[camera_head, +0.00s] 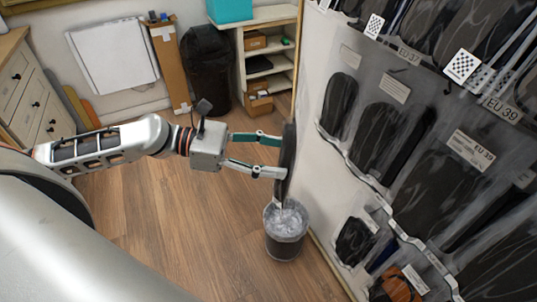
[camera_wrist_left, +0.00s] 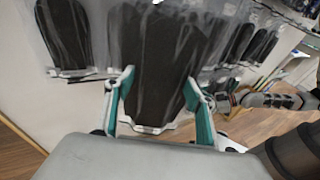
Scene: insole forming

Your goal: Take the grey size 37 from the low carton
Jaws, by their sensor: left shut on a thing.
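My left gripper (camera_head: 283,157) is shut on a dark, flat insole (camera_head: 289,150), seen nearly edge-on in the head view beside the wall rack. In the left wrist view, a dark insole in a clear bag (camera_wrist_left: 158,60) stands upright between the fingers of my left gripper (camera_wrist_left: 160,95). Its size cannot be read. My other arm (camera_wrist_left: 272,101) shows at the right of the wrist view; its gripper is partly hidden and too small to judge. Small cardboard cartons stand on the shelves, one low down (camera_head: 259,104) and one higher (camera_head: 255,42); their contents cannot be made out.
A wall rack (camera_head: 312,90) at the right holds several bagged dark insoles with EU 37 and EU 39 labels. A waste bin (camera_head: 285,240) with a clear liner stands just below the held insole. Drawers (camera_head: 20,85) stand at the left. The wooden floor (camera_head: 170,225) between is clear.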

